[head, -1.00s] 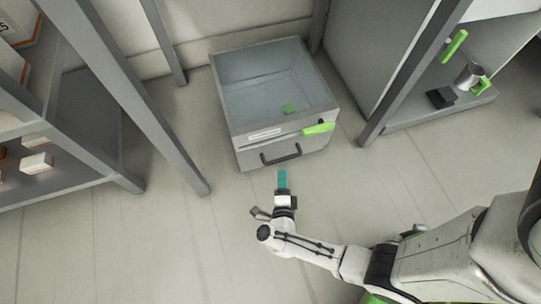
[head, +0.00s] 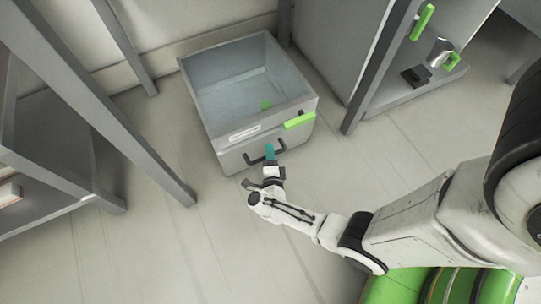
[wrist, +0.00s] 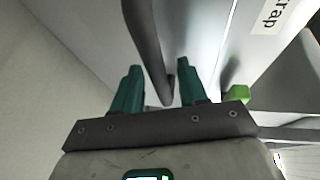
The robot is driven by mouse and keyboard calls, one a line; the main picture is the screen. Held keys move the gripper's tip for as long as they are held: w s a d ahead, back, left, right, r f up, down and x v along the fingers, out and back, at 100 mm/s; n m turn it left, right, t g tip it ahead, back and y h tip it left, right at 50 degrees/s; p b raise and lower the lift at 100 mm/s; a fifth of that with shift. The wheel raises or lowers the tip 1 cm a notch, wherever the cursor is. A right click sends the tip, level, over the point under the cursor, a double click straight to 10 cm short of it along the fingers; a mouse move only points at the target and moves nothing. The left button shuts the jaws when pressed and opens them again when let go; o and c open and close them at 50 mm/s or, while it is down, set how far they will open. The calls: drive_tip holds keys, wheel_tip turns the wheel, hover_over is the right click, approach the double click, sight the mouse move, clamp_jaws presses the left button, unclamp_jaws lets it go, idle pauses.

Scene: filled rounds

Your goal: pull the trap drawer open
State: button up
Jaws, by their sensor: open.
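The drawer is a grey open-topped box (head: 215,110) on the floor, with a pale label and a dark bar handle (head: 252,160) low on its front. My gripper (head: 269,150) is at this handle, its teal fingers pointing at the drawer front. In the wrist view the two teal fingers of my gripper (wrist: 159,64) are apart, and the dark handle bar (wrist: 150,45) runs into the gap between them. I cannot tell whether either finger touches the bar. The label (wrist: 275,14) shows only the letters "rap".
A shelf (head: 35,220) stands left, a grey cabinet (head: 335,45) right. The floor in front is clear.

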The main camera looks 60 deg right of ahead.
clamp_jaws()
idle(0.4)
